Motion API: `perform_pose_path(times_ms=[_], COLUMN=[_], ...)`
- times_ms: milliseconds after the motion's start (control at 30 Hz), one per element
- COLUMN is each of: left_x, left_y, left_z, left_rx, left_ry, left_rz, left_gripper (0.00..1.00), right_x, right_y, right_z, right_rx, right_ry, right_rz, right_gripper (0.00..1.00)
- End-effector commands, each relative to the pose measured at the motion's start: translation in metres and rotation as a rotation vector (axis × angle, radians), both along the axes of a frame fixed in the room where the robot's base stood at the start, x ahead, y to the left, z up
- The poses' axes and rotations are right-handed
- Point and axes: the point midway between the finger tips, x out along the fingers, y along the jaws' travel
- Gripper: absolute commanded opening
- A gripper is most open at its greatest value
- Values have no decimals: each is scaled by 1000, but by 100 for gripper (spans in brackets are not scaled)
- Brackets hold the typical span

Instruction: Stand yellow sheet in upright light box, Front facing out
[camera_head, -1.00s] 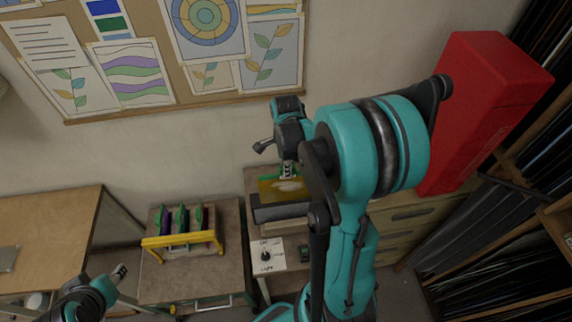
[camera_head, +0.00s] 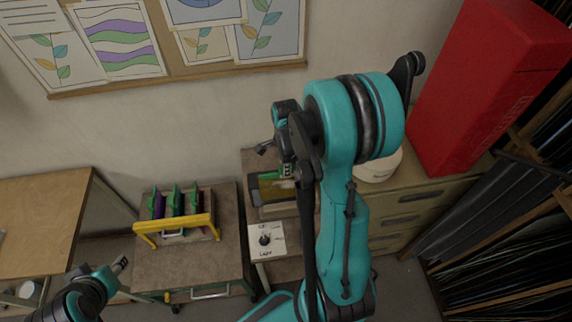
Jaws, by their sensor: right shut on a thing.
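The yellow sheet (camera_head: 268,188) is a small translucent yellow pane with a green piece along its top edge. My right gripper (camera_head: 287,171) is shut on it at that edge. The sheet stands roughly upright in front of or in the dark-framed light box (camera_head: 254,190); I cannot tell whether it is seated. My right arm hides the right part of both. My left gripper (camera_head: 121,264) is at the lower left, near the rack cart and away from the sheet; its fingers are too small to read.
A cart (camera_head: 180,265) holds a yellow-barred rack (camera_head: 176,226) with several dark sheets. A light switch box (camera_head: 266,240) sits in front of the light box. A tall red cabinet (camera_head: 490,85) and drawers (camera_head: 410,205) are at the right. A wooden table (camera_head: 40,215) is at the left.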

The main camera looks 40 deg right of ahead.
Motion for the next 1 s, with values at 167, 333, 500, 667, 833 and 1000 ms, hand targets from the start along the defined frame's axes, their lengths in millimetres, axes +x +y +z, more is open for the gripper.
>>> perform_pose_path(times_ms=[167, 333, 500, 667, 833, 1000], left_x=[0, 0, 0, 0, 0, 0], left_y=[0, 0, 0, 0, 0, 0], left_z=[-32, -51, -63, -67, -66, -66], left_rx=[0, 0, 0, 0, 0, 0], left_ry=[0, 0, 0, 0, 0, 0], left_rz=[0, 0, 0, 0, 0, 0], left_gripper=[40, 40, 40, 40, 40, 40], right_x=[0, 0, 0, 0, 0, 0], right_y=[0, 0, 0, 0, 0, 0], right_z=[-31, -51, -62, -66, -66, -66], right_rx=[0, 0, 0, 0, 0, 0], right_ry=[0, 0, 0, 0, 0, 0], right_rz=[0, 0, 0, 0, 0, 0], right_gripper=[0, 0, 0, 0, 0, 0])
